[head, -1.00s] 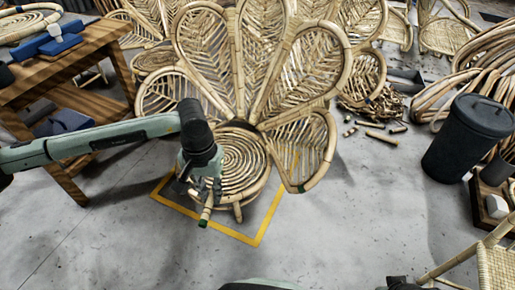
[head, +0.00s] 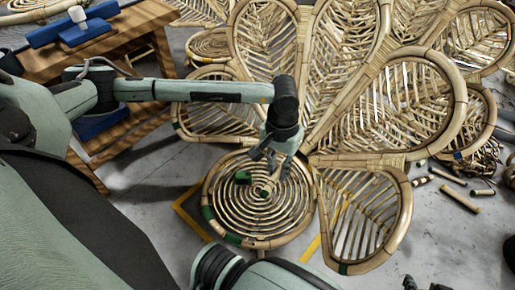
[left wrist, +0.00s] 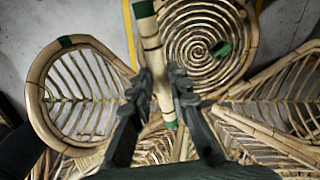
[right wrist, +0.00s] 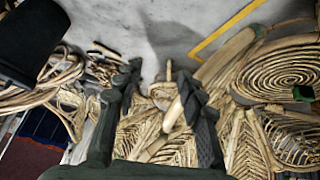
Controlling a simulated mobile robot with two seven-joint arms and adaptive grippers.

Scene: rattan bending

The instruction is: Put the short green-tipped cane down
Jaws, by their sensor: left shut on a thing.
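The short green-tipped cane (left wrist: 150,45) is between the fingers of my left gripper (left wrist: 162,82), which is shut on it. Green shows at both its ends in the left wrist view. In the head view my left gripper (head: 277,155) is over the round spiral seat (head: 290,212), and the cane (head: 271,184) looks foreshortened, mostly hidden by the fingers. I cannot tell whether it touches the seat. My right gripper (right wrist: 157,78) is open in the right wrist view, with chair parts behind it and no cane clearly held.
A small green piece (head: 243,178) lies on the seat. Petal-shaped rattan panels (head: 365,215) surround it. A wooden workbench (head: 150,22) with blue tools stands at the left. Loose cane pieces (head: 458,198) lie on the floor at right. A dark bin (right wrist: 32,40) shows in the right wrist view.

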